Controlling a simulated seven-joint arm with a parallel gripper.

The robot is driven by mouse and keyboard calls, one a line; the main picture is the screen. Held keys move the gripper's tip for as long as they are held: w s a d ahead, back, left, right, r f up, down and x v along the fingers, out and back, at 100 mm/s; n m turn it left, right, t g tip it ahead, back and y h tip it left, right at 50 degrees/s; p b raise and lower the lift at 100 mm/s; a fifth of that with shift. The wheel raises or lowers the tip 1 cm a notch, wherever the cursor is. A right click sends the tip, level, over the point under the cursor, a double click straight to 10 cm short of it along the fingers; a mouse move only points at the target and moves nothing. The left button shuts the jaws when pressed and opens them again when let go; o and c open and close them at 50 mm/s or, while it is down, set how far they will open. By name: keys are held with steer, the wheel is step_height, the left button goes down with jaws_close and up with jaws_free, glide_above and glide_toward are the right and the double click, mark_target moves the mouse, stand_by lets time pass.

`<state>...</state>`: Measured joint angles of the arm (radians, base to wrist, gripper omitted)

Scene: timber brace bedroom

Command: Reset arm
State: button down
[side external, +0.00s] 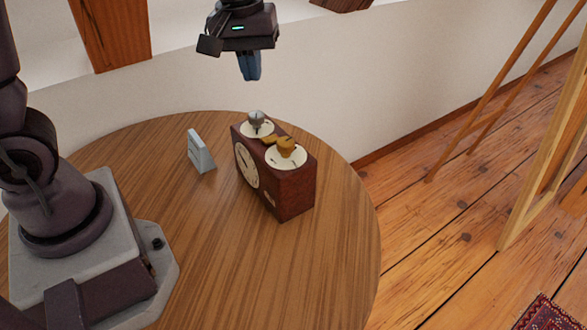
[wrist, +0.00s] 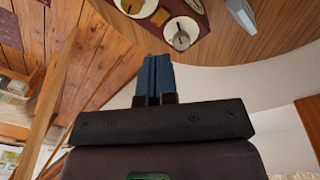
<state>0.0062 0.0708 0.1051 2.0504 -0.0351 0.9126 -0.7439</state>
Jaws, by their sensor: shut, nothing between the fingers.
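My gripper (side external: 250,66) hangs in the air above the back of the round wooden table, in front of the white wall. Its blue fingers are together with nothing between them; they also show shut in the wrist view (wrist: 157,76). Below it, clear of the fingers, a dark red-brown box (side external: 292,191) stands upright on the table. The box has a round cream dial on its side and two pale discs on top. The wrist view shows the grey knob (wrist: 181,39) too.
A small grey wedge-shaped block (side external: 201,152) stands on the round table (side external: 335,238) left of the box. The table's front is clear. The wall is close behind, and a wooden easel-like frame (side external: 513,205) stands on the floor at right.

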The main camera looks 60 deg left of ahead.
steer(key=s+d+r+m+t, duration=0.1)
steer(key=s+r+m+t, duration=0.1)
steer(key=s+m, duration=0.3)
steer(key=s+d+r+m+t, duration=0.1)
steer(key=s+r+m, duration=0.3)
steer(key=s, duration=0.5)
steer(key=shift+d+r+m+t, duration=0.35)
steer(key=shift+d+m+t, duration=0.05)
steer(key=shift+t, duration=0.3)
stand_by(0.3)
